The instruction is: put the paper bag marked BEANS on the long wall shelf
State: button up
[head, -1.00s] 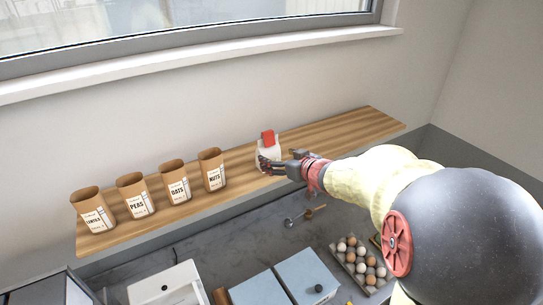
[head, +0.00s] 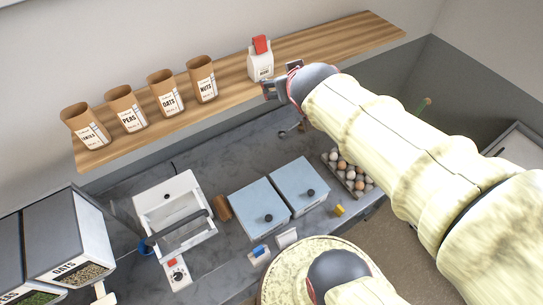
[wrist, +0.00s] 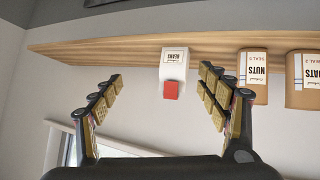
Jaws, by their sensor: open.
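The BEANS bag (head: 260,66) is white with a red clip on top and stands upright on the long wooden wall shelf (head: 330,42), to the right of the brown bags. In the wrist view the bag (wrist: 174,70) appears upside down with its BEANS label readable, and the shelf (wrist: 110,48) runs across the top. My gripper (head: 270,90) is open and empty, in front of and a little below the bag in the head view. In the wrist view its fingers (wrist: 160,98) are spread wide, with the bag beyond them and apart from them.
Brown bags marked NUTS (head: 204,80), OATS (head: 167,95), PEAS (head: 127,110) and one more (head: 86,128) stand along the shelf's left part. Below, the counter holds blue-lidded boxes (head: 260,207), an egg tray (head: 345,182) and a white appliance (head: 172,205). The shelf's right end is bare.

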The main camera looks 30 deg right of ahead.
jog(key=s+a+f+n+g+y, duration=0.1)
jog(key=s+a+f+g+y, duration=0.1)
jog(key=s+a, duration=0.5)
jog(key=s+a+f+n+g+y, duration=0.1)
jog(key=s+a+f+g+y, duration=0.1)
jog(key=s+a, duration=0.5)
jog(key=shift+s+f, duration=0.35)
jog(key=shift+s, duration=0.65)
